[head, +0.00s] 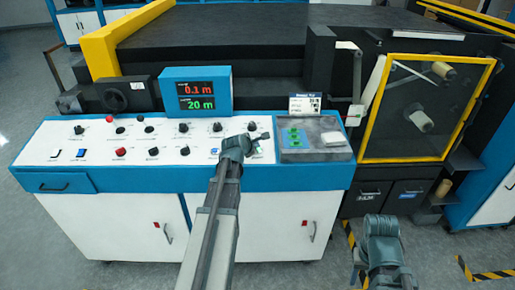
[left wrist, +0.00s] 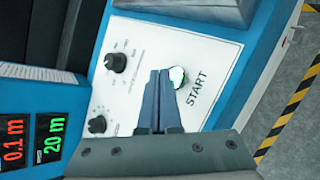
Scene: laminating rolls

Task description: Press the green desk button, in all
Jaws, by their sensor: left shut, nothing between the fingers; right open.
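The green desk button (left wrist: 178,76) shows in the left wrist view, on the white panel beside the printed word START. Part of it is covered by the fingers of my left gripper (left wrist: 160,74). The gripper is shut and empty, its tips overlapping the button's edge in the picture; I cannot tell whether they touch it. In the head view my left gripper (head: 264,136) is over the right end of the control desk (head: 95,155), and the button is not clear there. My right gripper (head: 359,268) is low at the lower right, open and away from the desk.
A blue display (head: 196,91) reads 0.1 m in red and 20 m in green. Black knobs (left wrist: 116,62) and a red button (head: 121,152) sit on the same panel. A grey tray (head: 314,138) and a yellow-framed machine door (head: 427,107) stand to the right.

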